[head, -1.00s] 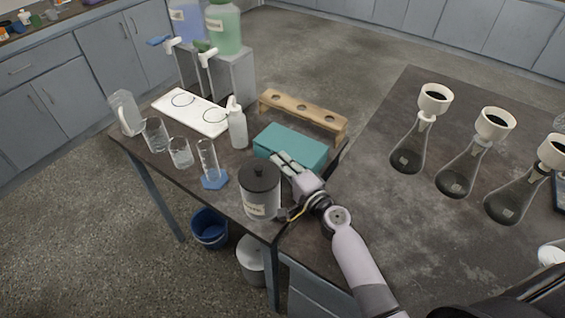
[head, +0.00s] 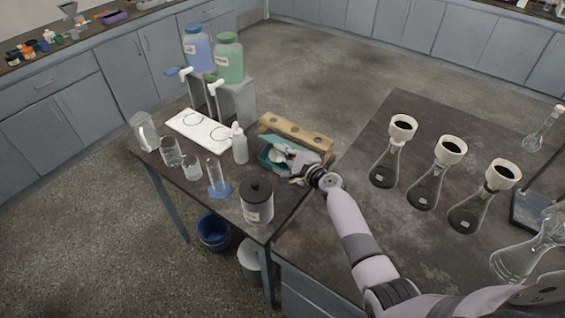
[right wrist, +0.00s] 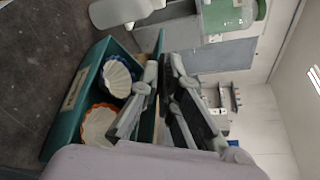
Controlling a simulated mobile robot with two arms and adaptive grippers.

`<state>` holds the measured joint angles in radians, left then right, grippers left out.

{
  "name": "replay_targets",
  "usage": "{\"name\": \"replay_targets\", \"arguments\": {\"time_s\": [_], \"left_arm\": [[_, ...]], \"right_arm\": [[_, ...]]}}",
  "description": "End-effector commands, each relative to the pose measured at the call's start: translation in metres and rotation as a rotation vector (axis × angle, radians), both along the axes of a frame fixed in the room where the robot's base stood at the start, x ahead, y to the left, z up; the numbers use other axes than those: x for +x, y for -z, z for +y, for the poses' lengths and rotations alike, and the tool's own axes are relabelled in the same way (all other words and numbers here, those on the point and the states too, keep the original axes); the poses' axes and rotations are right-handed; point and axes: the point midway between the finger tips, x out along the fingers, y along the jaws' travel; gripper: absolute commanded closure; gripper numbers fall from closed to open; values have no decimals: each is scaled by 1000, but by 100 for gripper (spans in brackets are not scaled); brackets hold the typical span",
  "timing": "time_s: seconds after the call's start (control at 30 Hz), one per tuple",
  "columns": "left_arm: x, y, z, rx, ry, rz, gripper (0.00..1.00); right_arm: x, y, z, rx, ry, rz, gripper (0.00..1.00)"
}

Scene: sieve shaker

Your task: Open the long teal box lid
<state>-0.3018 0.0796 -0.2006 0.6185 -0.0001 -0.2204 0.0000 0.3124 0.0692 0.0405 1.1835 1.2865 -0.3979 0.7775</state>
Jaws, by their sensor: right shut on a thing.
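The long teal box (head: 266,160) stands on the dark side table. In the right wrist view the box (right wrist: 72,115) is open on top. Inside are white fluted papers, one with a blue rim (right wrist: 117,77) and one with an orange rim (right wrist: 98,124). My right gripper (head: 292,160) is over the box's right part in the head view. The gripper (right wrist: 165,75) is shut on the teal lid (right wrist: 147,124), which is tilted up from the box and mostly hidden behind the fingers. My left gripper is out of view.
A wooden rack (head: 297,132) stands right behind the box. A black-lidded jar (head: 257,203), a white squeeze bottle (head: 240,146) and glassware including a cylinder (head: 216,175) stand to the front and left. Flasks with funnels (head: 433,175) stand on the right bench.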

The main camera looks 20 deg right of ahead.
Motion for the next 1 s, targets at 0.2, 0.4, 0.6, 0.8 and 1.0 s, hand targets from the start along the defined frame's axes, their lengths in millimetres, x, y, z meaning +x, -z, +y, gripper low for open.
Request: {"name": "replay_targets", "arguments": {"time_s": [0.2,0.4,0.6,0.8,1.0], "left_arm": [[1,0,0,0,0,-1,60],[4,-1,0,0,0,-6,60],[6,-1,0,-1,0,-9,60],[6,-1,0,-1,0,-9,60],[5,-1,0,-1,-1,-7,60]], "right_arm": [[18,-20,-18,-4,3,-10,100],[29,-29,-31,-4,3,-11,100],[31,-30,-35,32,2,18,100],[31,-30,-35,31,2,16,100],[31,-30,-34,31,2,16,100]]}}
